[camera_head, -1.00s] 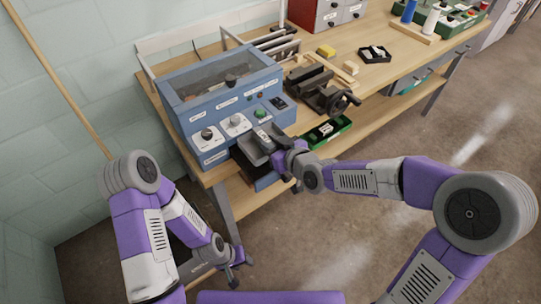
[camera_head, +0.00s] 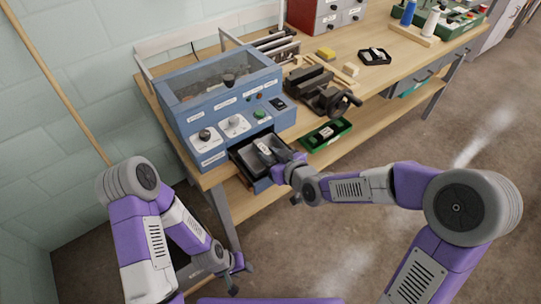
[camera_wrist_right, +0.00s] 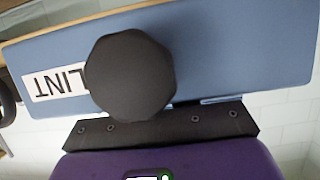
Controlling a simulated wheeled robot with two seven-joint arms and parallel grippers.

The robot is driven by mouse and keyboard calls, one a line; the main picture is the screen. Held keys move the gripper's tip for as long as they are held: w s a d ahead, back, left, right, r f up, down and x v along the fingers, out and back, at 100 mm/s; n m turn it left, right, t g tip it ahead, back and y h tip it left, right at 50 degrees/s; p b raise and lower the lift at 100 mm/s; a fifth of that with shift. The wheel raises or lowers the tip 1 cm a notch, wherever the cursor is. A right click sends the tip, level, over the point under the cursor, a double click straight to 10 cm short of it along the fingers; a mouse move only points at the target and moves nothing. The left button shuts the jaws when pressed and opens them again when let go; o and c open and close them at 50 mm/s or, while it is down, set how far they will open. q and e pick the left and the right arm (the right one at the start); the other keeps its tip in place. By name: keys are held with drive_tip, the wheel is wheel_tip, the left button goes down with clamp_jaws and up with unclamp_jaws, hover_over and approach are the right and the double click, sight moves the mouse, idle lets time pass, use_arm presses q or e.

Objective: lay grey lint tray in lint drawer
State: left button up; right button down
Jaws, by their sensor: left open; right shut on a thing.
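The lint drawer (camera_head: 261,185) is pulled out of the front of the blue machine, and its dark inside shows. In the right wrist view its blue front (camera_wrist_right: 235,50) shows close up, with an upside-down LINT label and a dark knob (camera_wrist_right: 130,75). My left gripper (camera_head: 241,278) is open and empty, low in front of the bench.
The blue machine (camera_head: 225,95) with knobs and a green button stands behind the drawer. A dark vise (camera_head: 320,92) and a green bin (camera_head: 327,134) are to the right. The bench leg (camera_head: 223,212) is below. The floor in front is clear.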

drive_tip(key=shift+f, duration=0.25)
drive_tip(key=c, duration=0.9)
unclamp_jaws()
drive_tip(key=shift+r+p, duration=0.3)
drive_tip(key=shift+r, duration=0.05)
drive_tip(key=p+v, duration=0.1)
drive_tip(key=v, duration=0.2)
drive_tip(key=p+v, duration=0.1)
drive_tip(key=v, duration=0.2)
drive_tip(key=p+v, duration=0.1)
drive_tip(key=v, duration=0.2)
drive_tip(key=shift+d+r, duration=0.1)
drive_tip(key=shift+r, duration=0.4)
drive_tip(key=b+v, duration=0.2)
drive_tip(key=b, duration=0.1)
drive_tip(key=shift+s+d+b, duration=0.15)
drive_tip(key=shift+s+b, duration=0.15)
drive_tip(key=shift+s, duration=0.1)
